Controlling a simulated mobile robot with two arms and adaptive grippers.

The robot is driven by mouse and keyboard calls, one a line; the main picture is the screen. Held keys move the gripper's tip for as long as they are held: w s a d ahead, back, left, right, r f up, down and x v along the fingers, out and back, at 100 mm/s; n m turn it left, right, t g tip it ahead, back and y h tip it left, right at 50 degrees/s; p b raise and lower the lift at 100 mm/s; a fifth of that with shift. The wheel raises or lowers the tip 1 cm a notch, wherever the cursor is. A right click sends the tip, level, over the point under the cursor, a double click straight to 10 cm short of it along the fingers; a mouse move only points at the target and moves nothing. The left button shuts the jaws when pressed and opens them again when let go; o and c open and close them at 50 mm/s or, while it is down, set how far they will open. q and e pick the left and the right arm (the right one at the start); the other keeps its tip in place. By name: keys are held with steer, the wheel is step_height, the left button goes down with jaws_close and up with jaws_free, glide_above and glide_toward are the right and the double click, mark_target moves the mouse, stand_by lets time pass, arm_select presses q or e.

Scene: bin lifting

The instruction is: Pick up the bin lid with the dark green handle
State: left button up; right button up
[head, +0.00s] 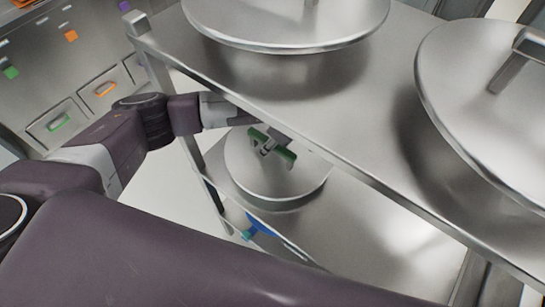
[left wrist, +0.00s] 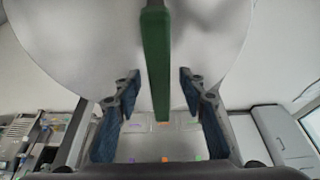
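The round grey bin lid (head: 303,183) with the dark green handle (head: 286,154) sits on a bin on the lower shelf of a metal rack. My left gripper (head: 267,148) reaches in under the upper shelf and is at the handle; its wrist is partly hidden by that shelf's edge. In the left wrist view the green handle (left wrist: 156,60) runs between the two spread fingers of my left gripper (left wrist: 158,80), with a gap on each side. The lid (left wrist: 80,40) fills the upper part of that view. My right gripper is not in view.
The upper shelf (head: 345,160) lies close above my left wrist and carries two large lidded metal bins (head: 290,25) and (head: 480,100). A blue item (head: 260,224) shows low beside the rack. Drawers with coloured handles (head: 60,122) stand at the left. The lower shelf is bare to the right.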

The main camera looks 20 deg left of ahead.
arm_select(q)
jaws_close()
stand_by(0.3)
steer(key=shift+w+r, duration=0.15)
steer(key=shift+r, duration=0.1)
stand_by(0.3)
